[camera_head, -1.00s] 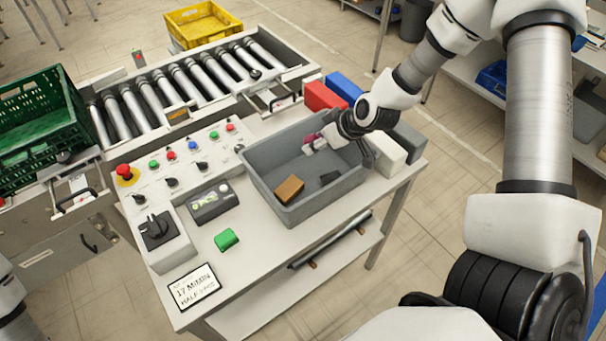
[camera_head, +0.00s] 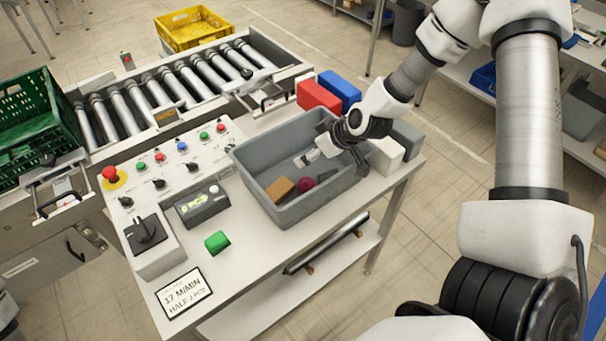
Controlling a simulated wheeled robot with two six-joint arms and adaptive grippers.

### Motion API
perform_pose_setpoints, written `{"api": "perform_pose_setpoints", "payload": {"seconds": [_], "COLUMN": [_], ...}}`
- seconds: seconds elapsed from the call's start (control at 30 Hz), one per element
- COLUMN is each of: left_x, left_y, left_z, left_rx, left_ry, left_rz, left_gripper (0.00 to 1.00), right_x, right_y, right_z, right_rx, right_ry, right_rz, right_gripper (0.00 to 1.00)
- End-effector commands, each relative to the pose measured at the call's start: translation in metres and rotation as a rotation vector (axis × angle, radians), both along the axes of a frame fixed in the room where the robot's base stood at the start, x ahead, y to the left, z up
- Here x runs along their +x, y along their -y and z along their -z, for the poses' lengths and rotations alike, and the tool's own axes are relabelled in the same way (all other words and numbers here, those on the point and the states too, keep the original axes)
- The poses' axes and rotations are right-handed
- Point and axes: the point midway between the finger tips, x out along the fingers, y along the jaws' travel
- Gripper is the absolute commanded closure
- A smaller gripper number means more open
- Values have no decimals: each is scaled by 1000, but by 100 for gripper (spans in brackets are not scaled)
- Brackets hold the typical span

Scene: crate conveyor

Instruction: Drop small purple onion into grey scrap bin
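The grey scrap bin (camera_head: 258,188) stands on the white table with its opening facing up. The small purple onion (camera_head: 305,185) lies on the bin floor, right of a brown block. My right gripper (camera_head: 333,160) reaches down into the bin from the back right, above and apart from the onion. Its fingers look spread, with nothing between them. My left gripper is out of view; only a piece of my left arm shows at the lower left edge.
The brown block (camera_head: 281,189) lies in the bin. Red (camera_head: 320,96) and blue (camera_head: 341,89) blocks stand behind it, white (camera_head: 386,158) and grey blocks to its right. A control panel (camera_head: 180,165) is to its left, with a green block (camera_head: 217,242) in front. A roller conveyor (camera_head: 175,88) runs behind.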

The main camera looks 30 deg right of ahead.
Motion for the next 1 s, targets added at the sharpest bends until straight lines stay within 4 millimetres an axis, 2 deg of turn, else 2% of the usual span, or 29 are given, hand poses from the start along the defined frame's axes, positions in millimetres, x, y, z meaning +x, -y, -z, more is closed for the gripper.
{"api": "perform_pose_setpoints", "payload": {"seconds": [0.17, 0.6, 1.0], "left_x": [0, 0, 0], "left_y": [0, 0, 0], "left_z": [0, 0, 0], "left_rx": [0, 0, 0], "left_ry": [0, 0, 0], "left_rz": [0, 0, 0], "left_gripper": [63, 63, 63], "right_x": [-5, -34, -43], "right_y": [3, 15, 16], "right_z": [-9, -50, -59], "right_rx": [1, 5, 1], "right_ry": [3, 8, 0], "right_rz": [6, 11, 0], "right_gripper": [21, 21, 21]}}
